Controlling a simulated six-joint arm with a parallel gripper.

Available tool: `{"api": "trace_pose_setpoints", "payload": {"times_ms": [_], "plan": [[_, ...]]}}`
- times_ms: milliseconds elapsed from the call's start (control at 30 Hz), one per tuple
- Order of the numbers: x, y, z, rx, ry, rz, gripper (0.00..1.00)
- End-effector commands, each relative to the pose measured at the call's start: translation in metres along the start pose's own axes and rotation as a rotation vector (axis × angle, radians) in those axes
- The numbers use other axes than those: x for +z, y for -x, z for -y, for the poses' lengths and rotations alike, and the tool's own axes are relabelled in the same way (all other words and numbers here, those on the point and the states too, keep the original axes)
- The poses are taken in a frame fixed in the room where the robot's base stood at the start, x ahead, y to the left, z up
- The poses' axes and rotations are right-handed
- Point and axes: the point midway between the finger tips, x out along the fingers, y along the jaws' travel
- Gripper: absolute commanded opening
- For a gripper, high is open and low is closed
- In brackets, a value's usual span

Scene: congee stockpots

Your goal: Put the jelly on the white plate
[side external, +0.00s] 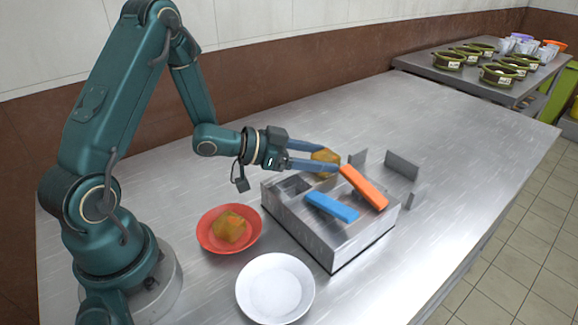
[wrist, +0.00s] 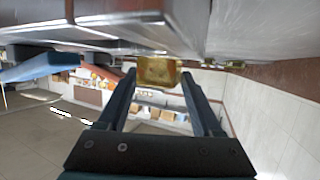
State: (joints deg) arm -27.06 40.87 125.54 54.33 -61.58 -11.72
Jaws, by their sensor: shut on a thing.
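A yellow-brown block of jelly (side external: 325,160) is between the fingertips of my gripper (side external: 335,162), above the back part of the metal box. The jelly also shows between the two fingers in the wrist view (wrist: 158,72). My gripper is shut on it. Another yellow-brown jelly (side external: 229,228) sits in the red plate (side external: 205,236) in front of my arm. The white plate (side external: 275,288) stands empty at the front, just right of and nearer than the red plate.
The metal box (side external: 330,245) with compartments stands right of the plates. A blue bar (side external: 332,207) and an orange bar (side external: 363,187) lie on it. Upright metal flaps (side external: 402,165) stand behind it. Green pots (side external: 448,60) stand on a far table. The bench's back is clear.

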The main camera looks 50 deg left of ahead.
Motion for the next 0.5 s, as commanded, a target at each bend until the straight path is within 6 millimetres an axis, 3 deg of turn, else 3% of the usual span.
{"api": "trace_pose_setpoints", "payload": {"times_ms": [33,100,367,500], "plan": [[0.001,0.000,0.000,0.000,0.002,0.001,0.71],[0.001,0.000,0.000,0.000,0.001,0.000,0.98],[0.001,0.000,-0.001,0.002,0.000,0.000,0.98],[0.001,0.012,0.001,-0.001,0.000,0.000,0.98]]}}
